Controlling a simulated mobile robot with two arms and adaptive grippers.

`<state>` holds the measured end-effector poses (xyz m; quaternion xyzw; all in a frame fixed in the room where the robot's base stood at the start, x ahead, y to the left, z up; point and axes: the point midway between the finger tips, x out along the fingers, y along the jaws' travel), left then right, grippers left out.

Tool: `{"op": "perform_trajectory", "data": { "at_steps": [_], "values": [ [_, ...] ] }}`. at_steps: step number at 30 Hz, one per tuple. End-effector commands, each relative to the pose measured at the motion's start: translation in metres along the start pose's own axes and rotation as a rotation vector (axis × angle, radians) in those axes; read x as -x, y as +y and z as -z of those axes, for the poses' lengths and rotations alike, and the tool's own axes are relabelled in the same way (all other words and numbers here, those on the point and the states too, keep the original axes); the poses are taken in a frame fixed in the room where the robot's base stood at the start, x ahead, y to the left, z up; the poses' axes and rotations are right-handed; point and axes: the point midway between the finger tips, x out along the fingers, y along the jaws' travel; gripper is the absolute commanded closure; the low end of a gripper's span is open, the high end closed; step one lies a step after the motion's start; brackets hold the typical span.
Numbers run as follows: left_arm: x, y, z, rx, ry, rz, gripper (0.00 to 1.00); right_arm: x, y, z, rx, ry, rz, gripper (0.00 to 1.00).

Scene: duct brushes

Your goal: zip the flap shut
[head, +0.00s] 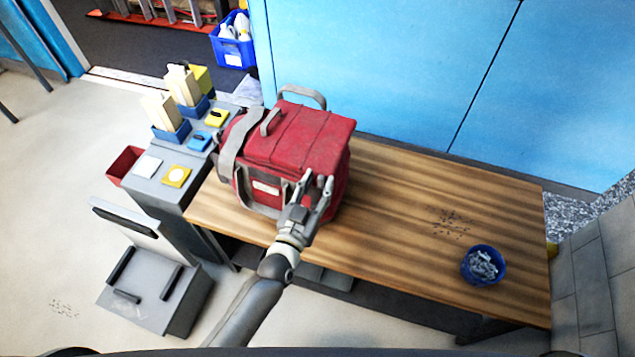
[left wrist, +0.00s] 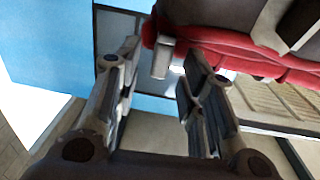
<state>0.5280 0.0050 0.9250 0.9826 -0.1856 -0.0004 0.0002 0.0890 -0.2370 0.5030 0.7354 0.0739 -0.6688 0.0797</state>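A red soft bag (head: 298,138) with grey straps, a top handle and a pale label stands on the wooden bench. Its top looks closed over in the head view, but the flap's zip line is too small to make out. My left gripper (head: 317,184) is open at the bag's front right side, its two fingers apart. In the left wrist view the red bag (left wrist: 232,48) fills the upper right. A small grey tab (left wrist: 162,57) hangs from its edge, seen between my open fingertips; whether it is the zip pull I cannot tell. My right gripper is not in view.
Left of the bag, a grey stand (head: 165,195) holds blue and yellow holders. A blue wall (head: 400,70) stands behind.

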Motion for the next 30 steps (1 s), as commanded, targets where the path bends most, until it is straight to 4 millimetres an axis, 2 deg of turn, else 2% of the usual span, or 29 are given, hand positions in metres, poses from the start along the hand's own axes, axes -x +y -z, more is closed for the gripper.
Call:
{"op": "perform_trajectory", "data": {
  "at_steps": [10, 18, 19, 30],
  "values": [
    [-0.0038, 0.0000, -0.0002, 0.000, 0.000, 0.000, 0.63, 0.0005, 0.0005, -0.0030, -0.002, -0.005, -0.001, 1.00],
    [-0.0036, -0.0001, -0.0002, 0.000, 0.000, 0.000, 0.98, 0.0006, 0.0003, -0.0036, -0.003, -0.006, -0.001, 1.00],
    [-0.0036, -0.0001, -0.0002, 0.000, 0.000, 0.000, 1.00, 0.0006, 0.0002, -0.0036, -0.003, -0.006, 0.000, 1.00],
    [-0.0035, -0.0041, -0.0004, -0.002, 0.000, 0.000, 1.00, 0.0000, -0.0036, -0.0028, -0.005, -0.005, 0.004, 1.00]
  ]
}}
